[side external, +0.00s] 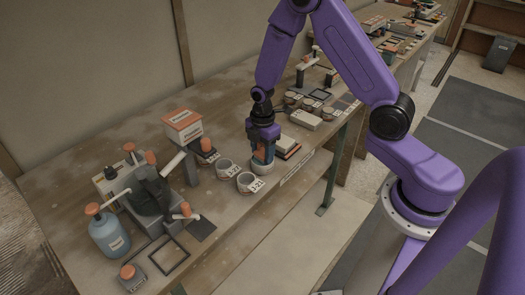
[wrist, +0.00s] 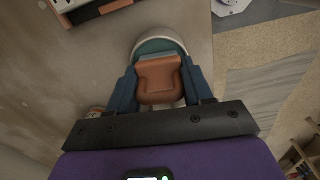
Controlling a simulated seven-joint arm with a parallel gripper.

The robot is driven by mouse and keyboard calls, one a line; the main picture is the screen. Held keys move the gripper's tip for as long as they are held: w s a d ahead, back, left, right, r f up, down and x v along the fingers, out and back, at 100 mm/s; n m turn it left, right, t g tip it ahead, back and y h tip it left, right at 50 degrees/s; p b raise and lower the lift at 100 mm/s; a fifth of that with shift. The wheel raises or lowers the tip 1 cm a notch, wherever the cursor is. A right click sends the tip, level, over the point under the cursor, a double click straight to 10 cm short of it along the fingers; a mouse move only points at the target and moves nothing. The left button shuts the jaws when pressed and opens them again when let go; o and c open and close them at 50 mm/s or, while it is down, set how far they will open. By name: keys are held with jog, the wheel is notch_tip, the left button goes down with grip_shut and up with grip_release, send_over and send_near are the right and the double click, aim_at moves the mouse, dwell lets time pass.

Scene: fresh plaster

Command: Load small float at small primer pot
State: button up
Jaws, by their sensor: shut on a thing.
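My gripper (wrist: 160,82) is shut on an orange-brown block-like piece (wrist: 160,78), which I take to be the small float's grip, with a blue finger on each side. A grey strip of it shows at its far edge. Below it in the wrist view is a round pale-rimmed pot with a teal inside (wrist: 158,45), likely the small primer pot. The held piece covers much of the pot, and whether they touch I cannot tell. In the side view my gripper (side external: 263,156) points down near the bench's front edge, hiding most of the float and pot.
Two grey labelled pots (side external: 248,182) stand just left of my gripper. A stack of boards (side external: 288,147) is close on its right. The bench's front edge is close.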

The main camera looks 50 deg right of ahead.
jog(key=shift+r, duration=3.3)
jog(key=m, duration=0.2)
jog(key=s+r+m, duration=0.1)
jog(key=m, duration=0.1)
jog(key=shift+s+a, duration=0.15)
jog(key=s+m, duration=0.1)
jog(key=m, duration=0.3)
jog(key=s+r+m, duration=0.1)
jog(key=s+m, duration=0.1)
jog(key=m, duration=0.2)
jog(key=s+r+m, duration=0.1)
jog(key=m, duration=0.4)
jog(key=shift+s+a, duration=0.15)
jog(key=shift+a, duration=0.1)
